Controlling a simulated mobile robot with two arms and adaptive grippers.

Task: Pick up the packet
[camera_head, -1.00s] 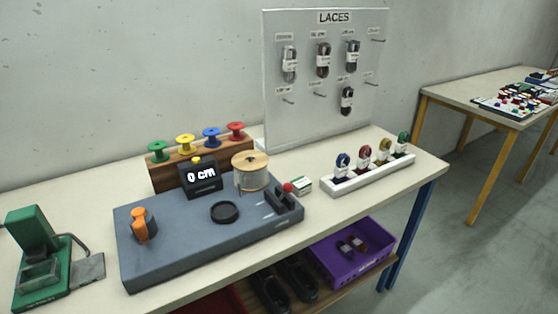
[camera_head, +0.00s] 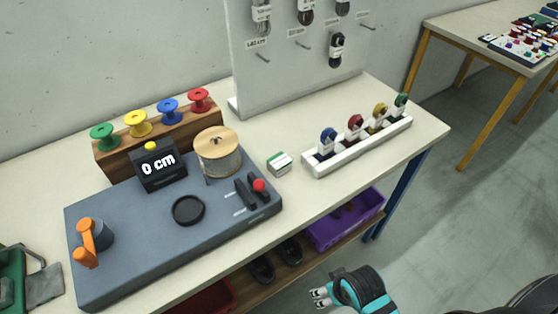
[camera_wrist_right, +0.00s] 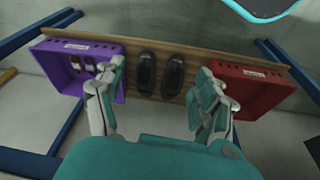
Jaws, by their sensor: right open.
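Banded lace packets hang on the grey board, one of them a black packet (camera_head: 336,50). Small packets (camera_wrist_right: 89,63) also lie in the purple bin (camera_wrist_right: 57,66) on the lower shelf; that bin shows under the table in the head view (camera_head: 330,232). Which packet is meant I cannot tell. My right gripper (camera_head: 320,296) is in front of the table, low and apart from the bin. In the right wrist view its fingers (camera_wrist_right: 160,72) are spread and empty, facing the shelf.
Black shoes (camera_wrist_right: 146,74) stand on the shelf between the purple bin and a red bin (camera_wrist_right: 248,90). On the table are a grey-blue machine (camera_head: 150,235), a small green-and-white box (camera_head: 279,164) and a white rack (camera_head: 345,158) of several coloured coils. Bare tabletop lies between them.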

